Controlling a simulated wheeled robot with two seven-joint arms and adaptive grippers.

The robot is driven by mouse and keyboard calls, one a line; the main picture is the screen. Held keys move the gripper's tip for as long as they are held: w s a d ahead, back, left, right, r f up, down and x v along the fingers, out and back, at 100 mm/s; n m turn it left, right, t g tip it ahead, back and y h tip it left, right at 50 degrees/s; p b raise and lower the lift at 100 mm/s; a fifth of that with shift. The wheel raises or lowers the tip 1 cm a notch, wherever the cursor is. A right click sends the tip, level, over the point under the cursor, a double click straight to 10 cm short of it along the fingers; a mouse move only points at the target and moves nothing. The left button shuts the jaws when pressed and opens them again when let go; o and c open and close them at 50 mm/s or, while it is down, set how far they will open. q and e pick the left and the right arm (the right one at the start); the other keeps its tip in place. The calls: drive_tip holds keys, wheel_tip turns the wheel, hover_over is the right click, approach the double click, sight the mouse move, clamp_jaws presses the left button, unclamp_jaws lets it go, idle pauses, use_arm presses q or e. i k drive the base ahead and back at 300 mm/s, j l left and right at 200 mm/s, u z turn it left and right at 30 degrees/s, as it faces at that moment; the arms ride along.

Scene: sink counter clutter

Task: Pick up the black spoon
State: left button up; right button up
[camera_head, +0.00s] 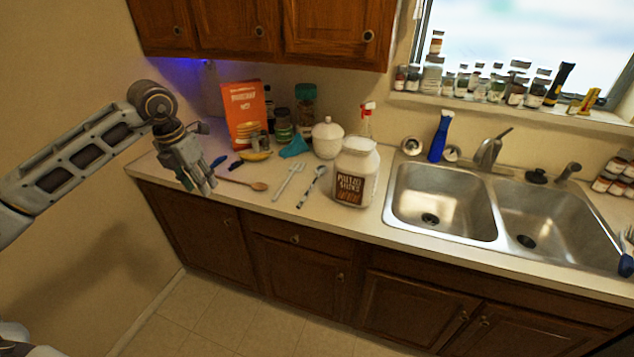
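A slim spoon-like utensil (312,186) with dark and light parts lies on the counter left of the big white jar; it is the likeliest black spoon, but its colour is hard to tell. A small black item (236,164) lies near the banana, too small to identify. My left gripper (202,187) points down over the left end of the counter, its fingers apart and nothing visible between them. It is left of both items and close to the handle end of a wooden spoon (250,184).
A pale utensil (288,181) lies between the wooden spoon and the slim one. The big jar (354,174) and double sink (445,203) are right.

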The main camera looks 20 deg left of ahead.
sight(321, 169)
drive_tip(key=i+l, duration=0.95)
drive_tip(key=i, duration=0.25)
